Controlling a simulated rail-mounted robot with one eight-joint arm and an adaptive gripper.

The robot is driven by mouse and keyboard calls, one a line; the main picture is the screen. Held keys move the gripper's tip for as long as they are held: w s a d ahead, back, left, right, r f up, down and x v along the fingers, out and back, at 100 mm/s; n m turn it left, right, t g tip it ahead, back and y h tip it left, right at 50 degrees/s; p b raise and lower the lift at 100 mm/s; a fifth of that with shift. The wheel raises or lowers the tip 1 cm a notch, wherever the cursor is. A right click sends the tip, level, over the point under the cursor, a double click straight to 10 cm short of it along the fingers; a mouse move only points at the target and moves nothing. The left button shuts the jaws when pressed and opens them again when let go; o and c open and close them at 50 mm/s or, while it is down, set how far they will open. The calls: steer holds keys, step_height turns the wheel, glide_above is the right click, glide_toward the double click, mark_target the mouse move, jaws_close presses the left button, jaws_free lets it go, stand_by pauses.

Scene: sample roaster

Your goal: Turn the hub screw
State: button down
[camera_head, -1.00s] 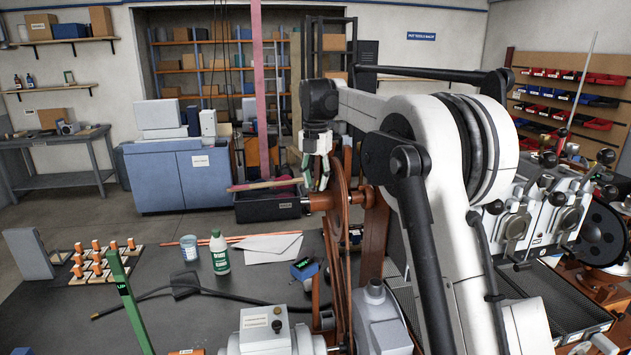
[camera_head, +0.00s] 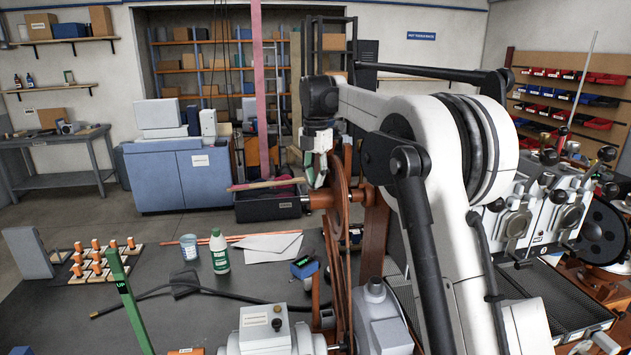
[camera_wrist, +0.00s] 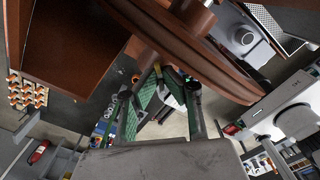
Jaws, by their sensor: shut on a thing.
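The copper-brown wheel (camera_head: 341,215) stands nearly edge-on in the head view, with its thick shaft (camera_head: 322,201) at the hub. In the wrist view its brown curved surface (camera_wrist: 225,62) fills the upper middle, with a round brown shaft (camera_wrist: 190,20) at the top. My gripper (camera_head: 317,178) points down just above the shaft, close to the wheel's left side. Its green-padded fingers also show in the wrist view (camera_wrist: 164,84), their tips close to the wheel. They are shut on the hub screw, which the fingers mostly hide.
A black bin (camera_head: 267,206) stands behind the gripper. A pink upright post (camera_head: 258,90) rises behind it. The dark bench holds a green-and-white bottle (camera_head: 219,252), an envelope (camera_head: 267,247), a blue-and-black device (camera_head: 304,268) and a green post (camera_head: 128,300). Grey machines stand at right.

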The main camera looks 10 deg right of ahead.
steer(key=m+b, duration=0.1)
steer(key=m, duration=1.2)
steer(key=shift+m+b, duration=0.3)
steer(key=shift+b, duration=0.1)
steer(key=m, duration=1.2)
steer(key=shift+m, duration=0.3)
steer(key=c, duration=1.9)
jaws_free()
steer(key=shift+b, duration=0.3)
steer(key=shift+r, duration=0.1)
